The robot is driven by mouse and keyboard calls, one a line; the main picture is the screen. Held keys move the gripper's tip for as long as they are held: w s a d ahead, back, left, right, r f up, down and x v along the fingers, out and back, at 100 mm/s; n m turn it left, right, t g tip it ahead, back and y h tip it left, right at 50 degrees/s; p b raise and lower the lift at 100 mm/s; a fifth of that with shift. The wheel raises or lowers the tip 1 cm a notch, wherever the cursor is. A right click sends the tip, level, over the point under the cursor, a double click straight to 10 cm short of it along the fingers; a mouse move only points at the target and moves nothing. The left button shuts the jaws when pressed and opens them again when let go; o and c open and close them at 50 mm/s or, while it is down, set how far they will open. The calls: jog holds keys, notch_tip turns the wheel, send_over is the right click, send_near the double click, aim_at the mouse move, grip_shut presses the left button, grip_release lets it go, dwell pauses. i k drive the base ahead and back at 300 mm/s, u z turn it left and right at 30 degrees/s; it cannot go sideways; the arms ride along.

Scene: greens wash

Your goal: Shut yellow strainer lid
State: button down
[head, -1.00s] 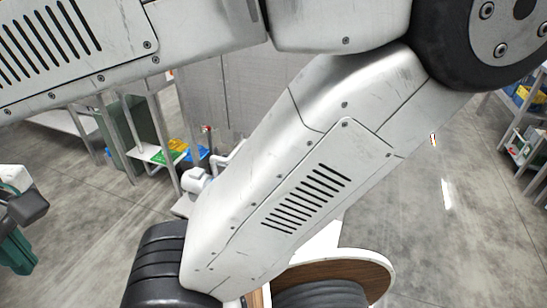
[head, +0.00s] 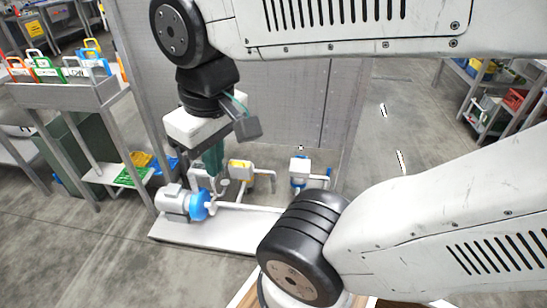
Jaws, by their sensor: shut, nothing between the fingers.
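A strainer with yellow on it (head: 241,164) stands on the pipework in the middle of the head view, small and partly hidden by my wrist. I cannot tell whether its lid is open or shut. My gripper (head: 214,165), with dark green fingers, points down just left of the yellow strainer. It is shut and holds nothing. I cannot tell whether it touches the pipework behind it.
A pump with a blue end (head: 200,206) sits on a pale base (head: 232,229) below my gripper. A white and blue fitting (head: 299,171) stands to the right. A grey rack (head: 86,94) is at left, a grey panel (head: 310,105) behind. Open floor lies on the right.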

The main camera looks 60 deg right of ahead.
aim_at(238, 169)
jog(key=z, duration=0.1)
jog(key=i, duration=1)
